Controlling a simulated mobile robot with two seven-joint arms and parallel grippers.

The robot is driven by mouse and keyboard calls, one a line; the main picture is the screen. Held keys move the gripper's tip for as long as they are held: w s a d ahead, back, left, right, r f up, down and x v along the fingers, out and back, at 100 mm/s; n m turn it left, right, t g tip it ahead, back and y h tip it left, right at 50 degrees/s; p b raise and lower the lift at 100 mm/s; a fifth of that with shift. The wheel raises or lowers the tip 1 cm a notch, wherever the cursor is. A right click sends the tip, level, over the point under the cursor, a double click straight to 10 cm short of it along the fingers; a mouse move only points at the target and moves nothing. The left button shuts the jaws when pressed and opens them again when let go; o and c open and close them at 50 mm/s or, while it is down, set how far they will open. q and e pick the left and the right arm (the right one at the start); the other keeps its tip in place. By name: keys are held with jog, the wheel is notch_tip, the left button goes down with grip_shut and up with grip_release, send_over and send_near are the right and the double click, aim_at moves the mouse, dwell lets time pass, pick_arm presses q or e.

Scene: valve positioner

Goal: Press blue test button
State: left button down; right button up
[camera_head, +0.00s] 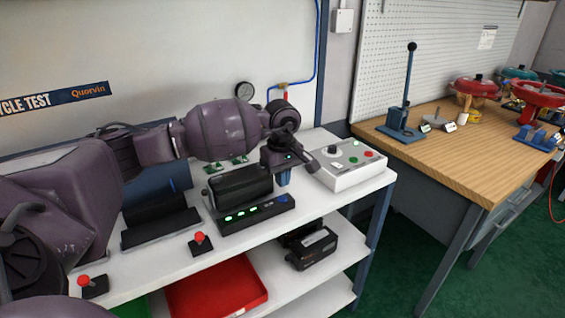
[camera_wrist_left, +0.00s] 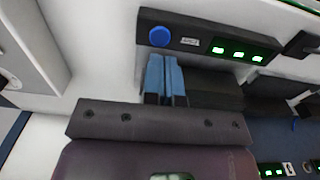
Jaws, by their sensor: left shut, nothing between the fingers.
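The blue test button (camera_head: 283,198) is a round button on the right end of a black unit (camera_head: 252,217) with green lit displays. In the left wrist view, the blue button (camera_wrist_left: 157,36) sits at the left end of that unit's face (camera_wrist_left: 190,27). My left gripper (camera_head: 285,180) is shut and empty, its blue fingers pointing down just behind the button. In the left wrist view, its fingertips (camera_wrist_left: 165,62) appear just below the button, with a small gap in the picture. The height of the tips over the surface is hard to tell. My right gripper is not in view.
A black block (camera_head: 240,184) stands on the unit beside my gripper. A white control box (camera_head: 350,165) is to the right. Red-knobbed switches (camera_head: 200,244) line the front of the white shelf (camera_head: 325,207). A red tray (camera_head: 220,288) sits below. A wooden bench (camera_head: 460,150) stands right.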

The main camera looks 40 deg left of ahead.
aim_at(282, 198)
pick_arm(q)
notch_tip(282, 198, down, 4)
jog(key=shift+f, duration=0.2)
dwell(0.3)
